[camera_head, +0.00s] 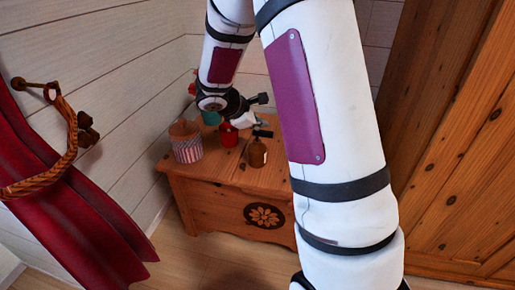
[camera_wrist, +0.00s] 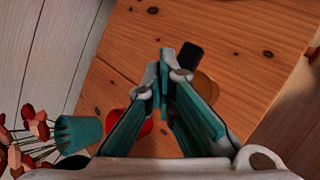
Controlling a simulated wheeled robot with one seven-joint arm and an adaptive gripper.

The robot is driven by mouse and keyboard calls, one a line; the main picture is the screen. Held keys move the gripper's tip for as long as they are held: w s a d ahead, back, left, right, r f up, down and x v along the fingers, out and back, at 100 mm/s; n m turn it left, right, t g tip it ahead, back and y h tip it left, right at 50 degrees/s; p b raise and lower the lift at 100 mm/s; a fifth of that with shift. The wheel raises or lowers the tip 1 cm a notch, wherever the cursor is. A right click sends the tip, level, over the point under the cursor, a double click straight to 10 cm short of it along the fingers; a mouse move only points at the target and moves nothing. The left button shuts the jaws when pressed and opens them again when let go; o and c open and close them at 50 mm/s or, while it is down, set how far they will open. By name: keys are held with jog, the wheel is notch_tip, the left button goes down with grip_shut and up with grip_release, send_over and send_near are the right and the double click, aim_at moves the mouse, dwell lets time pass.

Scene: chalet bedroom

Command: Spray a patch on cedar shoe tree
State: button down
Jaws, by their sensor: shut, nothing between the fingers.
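A brown bottle (camera_head: 257,153) with a black top stands on the wooden chest, on the right of the group of objects. In the wrist view its black top (camera_wrist: 190,53) and amber body (camera_wrist: 206,88) show just beyond and right of my fingertips, partly hidden by them. I cannot make out a cedar shoe tree in either view. My gripper (camera_wrist: 166,82) is shut and empty, teal fingers together, above the chest top. In the head view my gripper (camera_head: 262,121) is over the chest behind the bottle; whether it touches the bottle is unclear.
The wooden chest (camera_head: 217,200) also holds a striped tub (camera_head: 187,150), a red object (camera_head: 228,135) and a teal pot (camera_wrist: 77,133) with red flowers. A red curtain (camera_head: 70,205) hangs left; a wooden wardrobe (camera_head: 455,150) stands right. The chest's right part looks bare.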

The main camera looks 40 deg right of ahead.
aim_at(259, 131)
jog(key=shift+r, duration=0.5)
notch_tip(259, 131, up, 6)
jog(key=p, duration=0.5)
jog(key=shift+d, duration=0.1)
dwell(1.9)
